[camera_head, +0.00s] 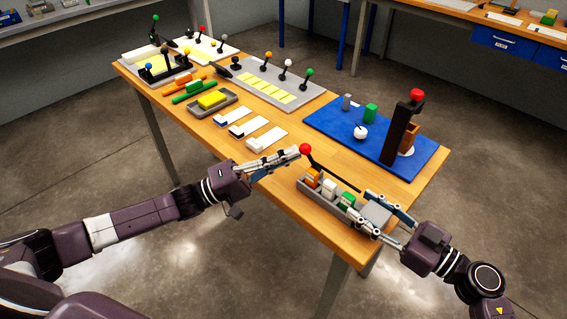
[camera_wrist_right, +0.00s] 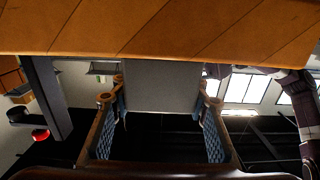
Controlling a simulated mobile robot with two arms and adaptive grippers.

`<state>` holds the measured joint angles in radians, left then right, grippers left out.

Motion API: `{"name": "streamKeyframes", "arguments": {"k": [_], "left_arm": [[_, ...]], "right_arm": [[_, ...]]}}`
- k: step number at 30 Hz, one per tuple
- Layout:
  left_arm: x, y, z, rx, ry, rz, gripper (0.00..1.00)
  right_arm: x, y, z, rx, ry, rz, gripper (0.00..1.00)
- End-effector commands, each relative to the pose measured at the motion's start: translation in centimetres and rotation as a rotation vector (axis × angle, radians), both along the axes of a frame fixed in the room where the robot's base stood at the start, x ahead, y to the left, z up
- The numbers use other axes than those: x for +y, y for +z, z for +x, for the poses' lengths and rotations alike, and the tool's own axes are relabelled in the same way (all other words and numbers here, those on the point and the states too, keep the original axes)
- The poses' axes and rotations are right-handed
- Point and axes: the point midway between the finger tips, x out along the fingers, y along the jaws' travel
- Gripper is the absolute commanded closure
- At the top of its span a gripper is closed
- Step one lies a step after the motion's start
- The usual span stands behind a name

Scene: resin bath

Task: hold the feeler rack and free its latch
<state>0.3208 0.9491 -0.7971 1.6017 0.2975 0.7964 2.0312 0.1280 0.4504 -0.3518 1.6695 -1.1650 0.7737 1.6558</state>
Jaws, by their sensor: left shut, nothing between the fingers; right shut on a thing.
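The feeler rack (camera_head: 338,207) is a grey tray near the table's front right corner. It holds orange, white and green blocks and has a plain grey end block (camera_head: 376,213). A long black lever with a red ball knob (camera_head: 305,148), seemingly the latch, slants up to the left above it. My right gripper (camera_head: 361,204) is shut on the rack's right end; in the right wrist view its fingers flank a grey face (camera_wrist_right: 162,86). My left gripper (camera_head: 296,152) is shut and empty, its tips right beside the red knob; I cannot tell whether they touch.
A blue mat (camera_head: 335,122) behind the rack bears a black post (camera_head: 400,135) with a red top, a green cylinder (camera_head: 370,112) and a white ball. White cards (camera_head: 267,138) lie left of the knob. A panel of levers (camera_head: 262,83) and trays stand further back.

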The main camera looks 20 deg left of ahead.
Motion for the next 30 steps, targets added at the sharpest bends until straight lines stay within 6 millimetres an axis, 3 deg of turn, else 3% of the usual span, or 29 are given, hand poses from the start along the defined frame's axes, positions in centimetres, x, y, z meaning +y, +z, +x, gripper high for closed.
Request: {"name": "streamKeyframes", "arguments": {"k": [15, 30], "left_arm": [[-2.1, 3.0, 4.3, 0.066, 0.000, 0.032, 1.00], [-4.0, 3.2, 8.5, 0.070, 0.002, 0.032, 1.00]], "right_arm": [[0.1, 0.0, -0.1, 0.000, 0.002, 0.000, 0.90], [0.1, 0.0, -0.1, 0.000, 0.002, 0.000, 0.90]]}}
